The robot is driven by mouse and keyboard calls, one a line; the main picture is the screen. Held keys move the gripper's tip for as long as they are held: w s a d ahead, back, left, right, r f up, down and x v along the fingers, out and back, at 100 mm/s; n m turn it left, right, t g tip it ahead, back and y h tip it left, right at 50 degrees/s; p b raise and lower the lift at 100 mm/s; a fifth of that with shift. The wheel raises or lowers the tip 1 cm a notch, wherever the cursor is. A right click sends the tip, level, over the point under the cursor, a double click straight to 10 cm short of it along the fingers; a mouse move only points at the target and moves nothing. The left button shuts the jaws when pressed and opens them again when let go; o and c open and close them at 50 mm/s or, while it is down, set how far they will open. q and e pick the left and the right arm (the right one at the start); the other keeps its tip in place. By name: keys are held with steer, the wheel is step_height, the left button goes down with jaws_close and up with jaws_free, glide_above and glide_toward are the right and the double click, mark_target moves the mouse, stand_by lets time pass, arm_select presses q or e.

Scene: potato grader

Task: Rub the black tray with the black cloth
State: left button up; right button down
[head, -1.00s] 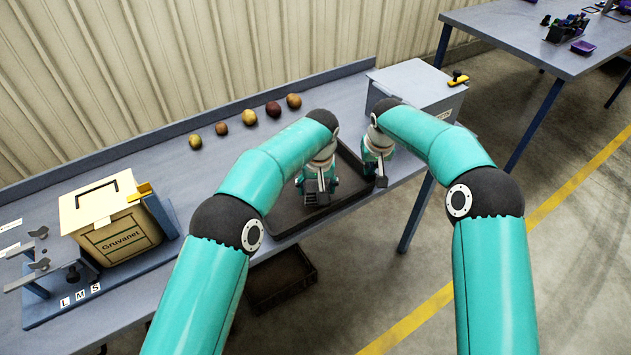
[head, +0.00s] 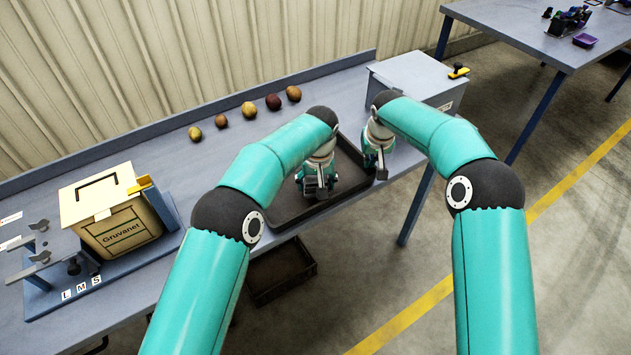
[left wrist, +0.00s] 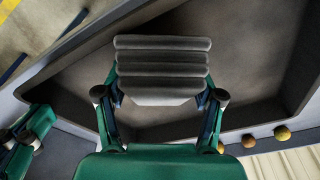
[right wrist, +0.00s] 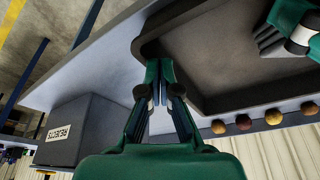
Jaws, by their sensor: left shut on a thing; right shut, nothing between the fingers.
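The black tray (head: 283,206) lies on the grey bench under my arms. My left gripper (head: 316,194) is over the tray's inside. In the left wrist view, the left gripper (left wrist: 160,98) is shut on the black cloth (left wrist: 162,70), a dark folded bundle between its fingers. Whether the cloth touches the tray floor I cannot tell. The tray's walls and floor (left wrist: 240,60) surround it in that view. My right gripper (head: 381,172) is at the tray's right rim. In the right wrist view, the right gripper (right wrist: 160,95) is shut and empty beside the tray's corner (right wrist: 148,48).
Several potatoes (head: 248,110) lie in a row behind the tray. A grey box (head: 415,84), labelled REJECTS (right wrist: 60,133) in the right wrist view, stands right. A Gruvanet carton (head: 120,228) sits left on a blue stand. A dark crate (head: 282,271) is under the bench.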

arm_select(q)
steer(key=shift+s+a+f, duration=0.1)
steer(key=shift+s+f, duration=0.05)
steer(key=shift+f, duration=0.25)
steer(key=shift+s+a+r, duration=0.1)
steer(key=shift+s+a, duration=0.3)
steer(key=shift+a, duration=0.35)
steer(key=shift+s+a+r, duration=0.1)
steer(key=shift+s+a, duration=0.3)
steer(key=shift+a, duration=0.3)
arm_select(e)
steer(key=shift+f, duration=0.1)
arm_select(q)
steer(key=shift+w+d+r, duration=0.2)
steer(key=shift+w+d, duration=0.3)
steer(key=shift+d, duration=0.3)
steer(key=shift+w+d+r, duration=0.15)
steer(key=shift+w+d, duration=0.35)
steer(key=shift+d, duration=0.3)
steer(key=shift+r, duration=3.05)
